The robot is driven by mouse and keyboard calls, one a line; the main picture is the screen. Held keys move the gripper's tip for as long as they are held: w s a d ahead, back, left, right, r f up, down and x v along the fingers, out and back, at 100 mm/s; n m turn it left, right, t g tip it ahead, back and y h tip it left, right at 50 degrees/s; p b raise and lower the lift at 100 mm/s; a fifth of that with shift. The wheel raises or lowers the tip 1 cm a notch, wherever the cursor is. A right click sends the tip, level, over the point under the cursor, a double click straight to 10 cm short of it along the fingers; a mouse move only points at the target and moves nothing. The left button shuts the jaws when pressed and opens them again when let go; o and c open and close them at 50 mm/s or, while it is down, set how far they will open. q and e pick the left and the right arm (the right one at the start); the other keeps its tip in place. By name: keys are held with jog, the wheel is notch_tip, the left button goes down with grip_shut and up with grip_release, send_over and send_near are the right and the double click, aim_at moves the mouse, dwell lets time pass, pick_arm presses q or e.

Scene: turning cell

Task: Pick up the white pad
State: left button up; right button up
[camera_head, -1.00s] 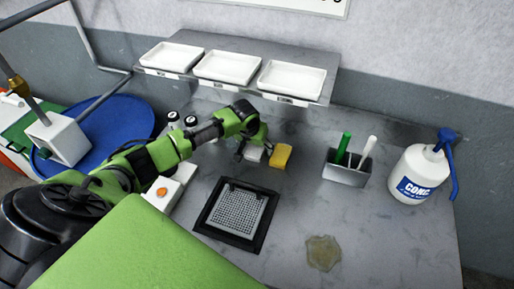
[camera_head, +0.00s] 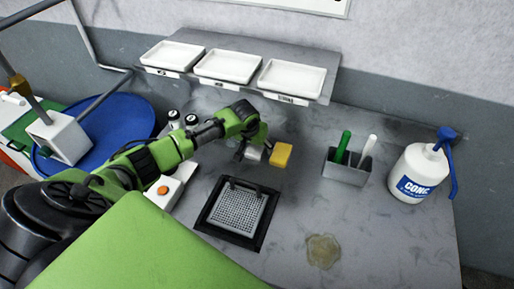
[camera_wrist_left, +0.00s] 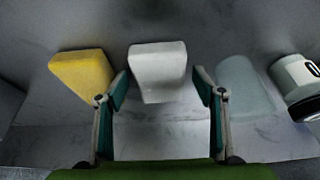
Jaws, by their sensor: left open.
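The white pad (camera_wrist_left: 158,72) is a pale block on the grey worktop, in the middle of the left wrist view. In the head view a part of it (camera_head: 254,154) shows beside the yellow pad (camera_head: 281,155), partly hidden by my gripper. The yellow pad also shows in the left wrist view (camera_wrist_left: 82,72), left of the white one. My left gripper (camera_head: 252,148) is open, and its two fingers (camera_wrist_left: 162,88) stand on either side of the white pad's near part, with gaps visible. My right gripper is not in view.
A grey-blue pad (camera_wrist_left: 246,85) lies just right of the right finger. A white cylinder (camera_wrist_left: 298,78) stands beyond it. White trays (camera_head: 228,67) sit on the shelf.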

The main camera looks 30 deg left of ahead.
aim_at(256, 147)
pick_arm(q)
jog(key=c, duration=1)
jog(key=shift+s, duration=0.1)
jog(key=shift+r, duration=0.1)
notch_tip(256, 147, up, 4)
jog(key=shift+f+b, duration=0.25)
jog(key=shift+b, duration=0.3)
jog(key=s+r, duration=0.1)
jog(key=s+d+r+b, duration=0.1)
jog(key=r, duration=0.1)
jog(key=s+d+r, duration=0.1)
jog(key=r, duration=0.1)
jog(key=shift+s+d, duration=0.15)
jog(key=shift+d, duration=0.1)
jog(key=shift+s+d+r+b, duration=0.45)
jog(key=shift+s+d+r, duration=0.4)
jog(key=shift+s, duration=0.5)
jog(key=shift+s+d+r+b, duration=0.45)
jog(key=shift+s+d+r, duration=0.4)
jog(key=shift+s, duration=0.5)
jog(key=shift+s+d+r+b, duration=0.45)
jog(key=shift+s+d+r, duration=0.4)
jog(key=shift+s, duration=0.5)
